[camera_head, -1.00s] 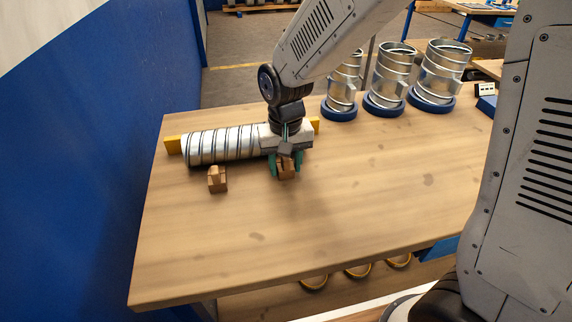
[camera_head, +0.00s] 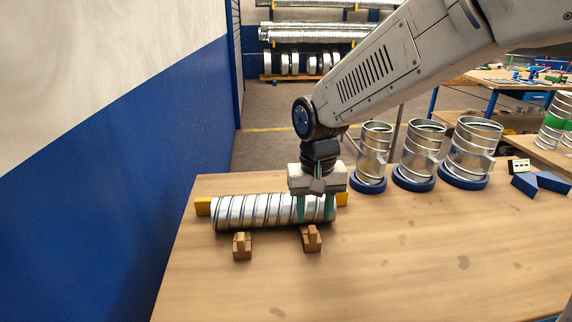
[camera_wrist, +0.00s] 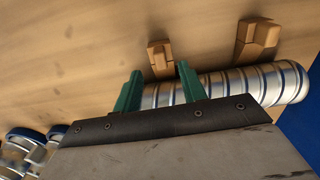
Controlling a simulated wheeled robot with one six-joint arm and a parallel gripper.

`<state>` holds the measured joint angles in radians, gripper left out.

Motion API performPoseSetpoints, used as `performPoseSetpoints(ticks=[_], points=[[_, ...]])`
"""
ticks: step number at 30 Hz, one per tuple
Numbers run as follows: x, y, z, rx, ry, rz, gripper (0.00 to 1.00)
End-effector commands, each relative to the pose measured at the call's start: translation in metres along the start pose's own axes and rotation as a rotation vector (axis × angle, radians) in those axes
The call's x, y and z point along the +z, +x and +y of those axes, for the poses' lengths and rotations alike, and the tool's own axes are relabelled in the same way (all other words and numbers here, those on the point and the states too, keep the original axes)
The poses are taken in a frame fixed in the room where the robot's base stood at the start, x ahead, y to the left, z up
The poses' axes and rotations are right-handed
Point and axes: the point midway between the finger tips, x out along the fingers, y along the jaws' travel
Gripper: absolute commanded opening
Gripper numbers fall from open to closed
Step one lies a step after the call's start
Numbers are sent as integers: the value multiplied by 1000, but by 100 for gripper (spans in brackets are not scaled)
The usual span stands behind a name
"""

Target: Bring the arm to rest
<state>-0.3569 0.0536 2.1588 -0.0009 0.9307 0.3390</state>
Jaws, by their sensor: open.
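In the wrist view the two fingers (camera_wrist: 158,88) show in front of the duct (camera_wrist: 225,86). The ribbed silver duct lies on its side on the wooden table (camera_head: 400,275). Two brown wooden blocks stand along its near side: the left block (camera_head: 242,246) and the right block (camera_head: 311,239), which is just below and in front of the fingers. Both blocks also show in the wrist view (camera_wrist: 160,58) (camera_wrist: 255,38).
Three upright metal duct pieces (camera_head: 372,155) (camera_head: 422,150) (camera_head: 472,150) stand on blue rings at the table's back, right of my gripper. A blue wall (camera_head: 190,160) rises at the left. The table's front is clear.

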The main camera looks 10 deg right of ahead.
Motion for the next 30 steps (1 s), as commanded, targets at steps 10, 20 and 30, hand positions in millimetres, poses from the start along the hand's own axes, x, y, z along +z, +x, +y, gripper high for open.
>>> performPoseSetpoints(ticks=[10,20,30], points=[[88,-24,55,22,-131,-104,42],[188,-62,122,3,-94,-28,42],[224,-80,146,3,9,110,42]])
